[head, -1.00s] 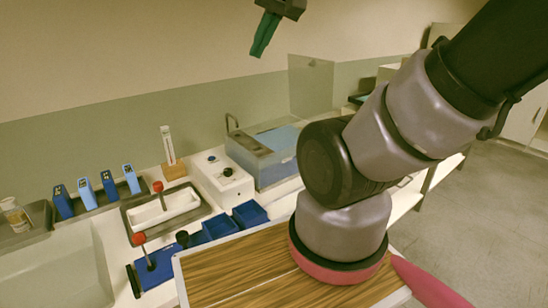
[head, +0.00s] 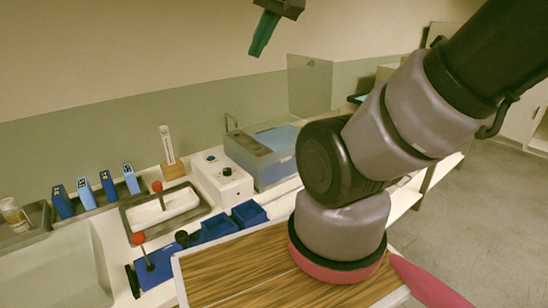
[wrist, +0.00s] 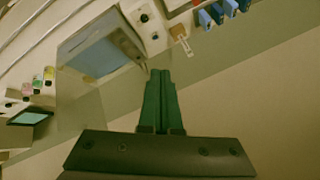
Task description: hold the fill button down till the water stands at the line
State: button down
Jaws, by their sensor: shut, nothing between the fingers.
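A clear-walled bath (head: 262,170) with a blue surface inside stands against the wall, a thin tap (head: 230,122) at its back left corner. It also shows in the wrist view (wrist: 92,62). A white control box (head: 222,182) stands left of it, with a black knob (head: 227,172) and a smaller dark round control (head: 211,158) on top. I cannot tell which control is the fill button, and no fill line can be made out. My gripper (head: 257,50), with green fingers, is shut and empty, high above the bench and apart from everything. Its fingers are together in the wrist view (wrist: 160,75).
A gauge on a wooden block (head: 173,170), a grey tray with a white insert (head: 165,211), blue bins (head: 218,226) and blue upright devices (head: 85,192) stand to the left. A clear panel (head: 310,85) rises behind the bath. A wood-topped board (head: 235,272) lies in front.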

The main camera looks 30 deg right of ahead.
dwell(0.8)
jog(key=m+t, duration=0.1)
jog(key=t, duration=0.1)
send_over(212, 159)
notch_tip(212, 159, down, 30)
jog(key=shift+f+y, duration=0.1)
jog(key=shift+y, duration=0.2)
jog(key=shift+f, duration=4.35)
jog(key=shift+f, duration=0.1)
